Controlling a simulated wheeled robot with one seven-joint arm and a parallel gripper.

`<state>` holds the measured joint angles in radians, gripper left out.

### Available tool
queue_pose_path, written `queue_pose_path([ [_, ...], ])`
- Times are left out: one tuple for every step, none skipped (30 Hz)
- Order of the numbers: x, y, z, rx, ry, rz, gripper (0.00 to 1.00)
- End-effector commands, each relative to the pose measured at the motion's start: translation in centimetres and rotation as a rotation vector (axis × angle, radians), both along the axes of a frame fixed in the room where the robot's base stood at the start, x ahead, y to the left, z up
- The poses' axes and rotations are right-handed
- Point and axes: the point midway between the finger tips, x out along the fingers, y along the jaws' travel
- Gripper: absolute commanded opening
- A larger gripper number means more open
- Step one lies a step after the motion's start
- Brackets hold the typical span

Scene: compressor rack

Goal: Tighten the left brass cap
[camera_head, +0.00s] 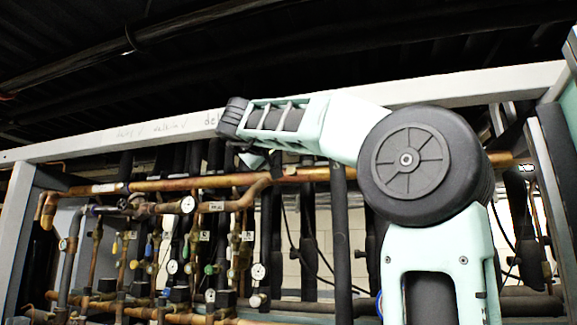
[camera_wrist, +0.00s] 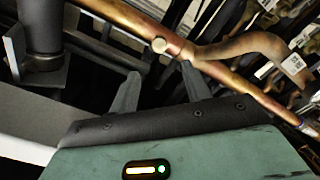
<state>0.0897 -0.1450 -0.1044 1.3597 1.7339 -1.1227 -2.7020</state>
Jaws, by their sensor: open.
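A small pale brass cap (camera_wrist: 160,45) sits on the side of a thick copper pipe (camera_wrist: 225,75) in the wrist view. My gripper (camera_wrist: 160,70) is open and empty, with one dark finger on each side below the cap. The cap appears just beyond the fingertips, roughly centred between them, and neither finger visibly touches it. In the head view, my gripper (camera_head: 251,159) hangs from the wrist just above the horizontal copper pipe (camera_head: 150,184). It is small there, and I cannot make out the cap beside it. I cannot tell how far the cap is screwed in.
A bent copper branch (camera_wrist: 245,45) leaves the pipe right of the cap. A dark vertical pipe (camera_wrist: 40,25) stands at the left of the wrist view. In the head view, the grey top beam (camera_head: 440,85) runs behind my arm, and several gauges and valves (camera_head: 187,204) crowd the lower left.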

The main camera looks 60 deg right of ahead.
Motion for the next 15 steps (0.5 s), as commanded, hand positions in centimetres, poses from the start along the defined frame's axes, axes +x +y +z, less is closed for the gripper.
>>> queue_pose_path([
  [0.2, -1.1, 0.2, 0.001, 0.001, -0.006, 0.48],
  [0.4, -1.7, 0.2, 0.001, 0.0, -0.003, 0.48],
  [0.7, -2.5, 0.2, 0.001, 0.001, -0.003, 0.48],
  [0.9, -3.2, 0.2, 0.001, 0.001, -0.005, 0.48],
  [1.0, -3.8, 0.3, 0.0, 0.001, -0.004, 0.48],
  [1.2, -4.5, 0.2, 0.001, 0.001, -0.005, 0.48],
  [1.4, -5.1, 0.2, 0.001, 0.001, -0.003, 0.48],
  [1.6, -5.7, 0.2, 0.001, 0.001, -0.004, 0.48],
  [1.8, -6.4, 0.2, 0.001, 0.001, -0.003, 0.48],
  [1.9, -6.9, 0.2, 0.001, 0.001, -0.003, 0.48],
  [2.1, -7.3, 0.2, 0.0, 0.001, -0.003, 0.48],
  [2.2, -7.9, 0.2, 0.0, 0.0, -0.003, 0.48],
  [2.4, -8.3, 0.2, 0.0, 0.0, -0.001, 0.48],
  [2.5, -8.6, 0.2, 0.001, 0.0, -0.002, 0.48],
  [2.6, -9.0, 0.1, 0.0, 0.0, -0.001, 0.48],
])
